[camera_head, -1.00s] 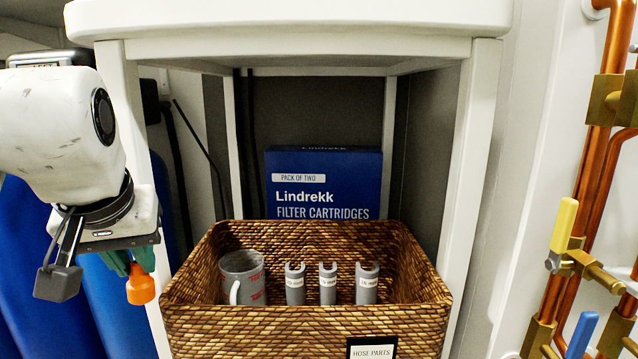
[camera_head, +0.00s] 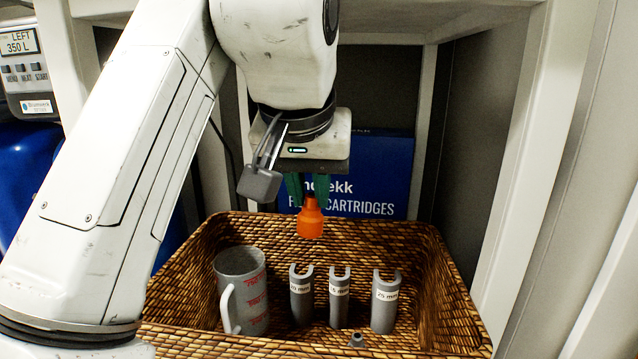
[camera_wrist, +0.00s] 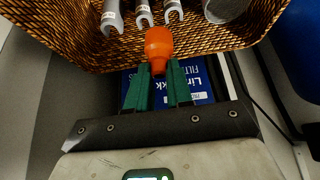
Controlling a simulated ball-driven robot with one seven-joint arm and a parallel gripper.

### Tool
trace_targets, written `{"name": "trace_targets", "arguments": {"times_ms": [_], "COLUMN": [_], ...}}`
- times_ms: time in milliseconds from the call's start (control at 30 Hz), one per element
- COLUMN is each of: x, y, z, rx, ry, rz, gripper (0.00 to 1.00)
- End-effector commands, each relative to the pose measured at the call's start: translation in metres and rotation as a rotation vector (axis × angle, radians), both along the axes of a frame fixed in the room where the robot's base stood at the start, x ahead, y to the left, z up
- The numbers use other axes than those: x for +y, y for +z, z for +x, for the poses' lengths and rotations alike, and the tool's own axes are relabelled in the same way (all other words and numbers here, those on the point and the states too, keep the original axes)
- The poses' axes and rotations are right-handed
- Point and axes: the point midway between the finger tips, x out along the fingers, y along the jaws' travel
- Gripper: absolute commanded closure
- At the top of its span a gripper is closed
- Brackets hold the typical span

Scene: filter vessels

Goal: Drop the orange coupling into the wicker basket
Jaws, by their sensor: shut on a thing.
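My gripper (camera_head: 307,188) has green fingers and is shut on the orange coupling (camera_head: 310,219), which hangs below the fingertips. In the wrist view the coupling (camera_wrist: 158,44) shows between the green fingers (camera_wrist: 158,78). The wicker basket (camera_head: 440,300) stands below, and in the head view the coupling appears over its back part, above the level of the grey parts. The coupling is apart from everything in the basket. In the wrist view the basket (camera_wrist: 100,55) lies beyond the coupling.
The basket holds a grey mug (camera_head: 242,285) at left, three grey labelled tubes (camera_head: 339,298) and a small grey piece (camera_head: 357,340). A blue filter cartridge box (camera_head: 375,170) stands behind. White frame posts (camera_head: 545,150) flank the basket. Basket floor shows bare at right.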

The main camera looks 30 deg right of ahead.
Motion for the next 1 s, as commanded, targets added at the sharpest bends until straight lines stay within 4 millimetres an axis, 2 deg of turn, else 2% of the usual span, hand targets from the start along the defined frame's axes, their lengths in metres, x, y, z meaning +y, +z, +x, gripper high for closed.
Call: {"name": "trace_targets", "arguments": {"times_ms": [500, 633, 900, 933, 1000], "x": [0.000, 0.000, 0.000, 0.000, 0.000], "y": [-0.053, -0.059, -0.058, -0.058, -0.058], "z": [0.000, 0.000, 0.000, 0.000, 0.000], "rx": [0.000, 0.000, 0.000, 0.000, 0.000], "ry": [0.000, 0.000, 0.000, 0.000, 0.000], "rz": [0.000, 0.000, 0.000, 0.000, 0.000], "gripper": [1.00, 1.00, 1.00, 0.78, 0.71]}}
